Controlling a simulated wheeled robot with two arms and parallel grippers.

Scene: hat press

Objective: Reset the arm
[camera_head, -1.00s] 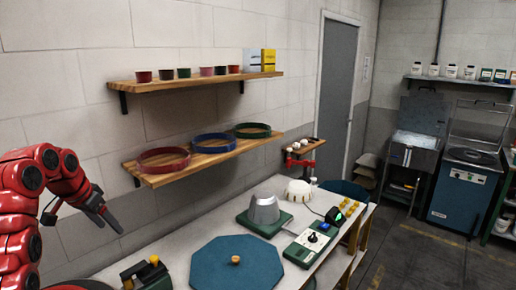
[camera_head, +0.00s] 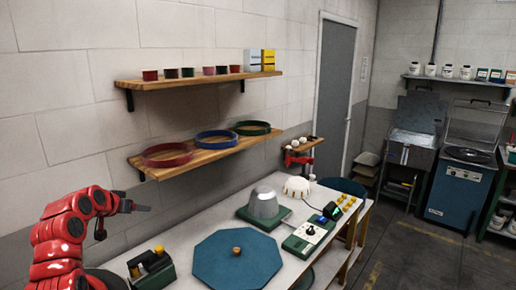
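My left arm, red with black joints, comes in from the lower left in the head view. Its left gripper (camera_head: 121,220) is above the left end of the white workbench, near the wall. Its two dark fingers are spread apart, with nothing between them. It touches no object that I can see. My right arm and gripper are not in view.
The workbench holds a dark green device with a yellow knob (camera_head: 158,250), a blue octagonal plate (camera_head: 236,262), a grey dome press (camera_head: 264,203) and a control box (camera_head: 308,235).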

